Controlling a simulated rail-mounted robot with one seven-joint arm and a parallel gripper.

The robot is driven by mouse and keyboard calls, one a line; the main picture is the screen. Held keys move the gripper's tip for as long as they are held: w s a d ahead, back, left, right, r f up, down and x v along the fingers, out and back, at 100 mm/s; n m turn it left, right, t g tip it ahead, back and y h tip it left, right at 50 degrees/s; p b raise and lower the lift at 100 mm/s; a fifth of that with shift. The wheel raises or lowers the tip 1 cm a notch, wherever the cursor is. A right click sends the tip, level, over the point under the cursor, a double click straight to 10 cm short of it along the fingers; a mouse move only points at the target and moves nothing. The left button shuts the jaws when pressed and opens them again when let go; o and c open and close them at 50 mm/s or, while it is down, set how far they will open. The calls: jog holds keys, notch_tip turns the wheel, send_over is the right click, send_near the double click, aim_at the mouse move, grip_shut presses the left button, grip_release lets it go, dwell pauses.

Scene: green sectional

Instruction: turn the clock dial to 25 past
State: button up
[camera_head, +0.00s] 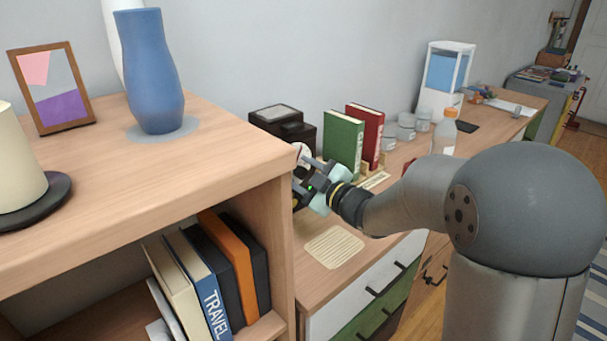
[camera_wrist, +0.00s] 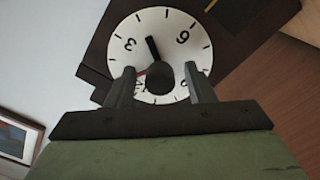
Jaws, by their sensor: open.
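The clock dial (camera_wrist: 165,25) is a round white face on a dark brown body, seen large and tilted in the wrist view. Its 3 and 6 are in the upper half, with other numerals partly hidden below. A black pointer (camera_wrist: 152,48) points between the 3 and the 6. A small red mark shows at the lower left. A dark round knob (camera_wrist: 160,76) stands at the middle. My gripper (camera_wrist: 164,73) is open, one finger on each side of the knob, with gaps visible. In the head view my gripper (camera_head: 304,180) is in front of the partly hidden white dial (camera_head: 302,150).
A green book (camera_head: 343,143) and a red book (camera_head: 365,135) stand close right of my gripper. The tall wooden shelf (camera_head: 190,165) rises close on its left. A ribbed mat (camera_head: 334,247) lies in front on the desk. A bottle (camera_head: 442,133) stands beyond my forearm.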

jog(key=c, duration=1)
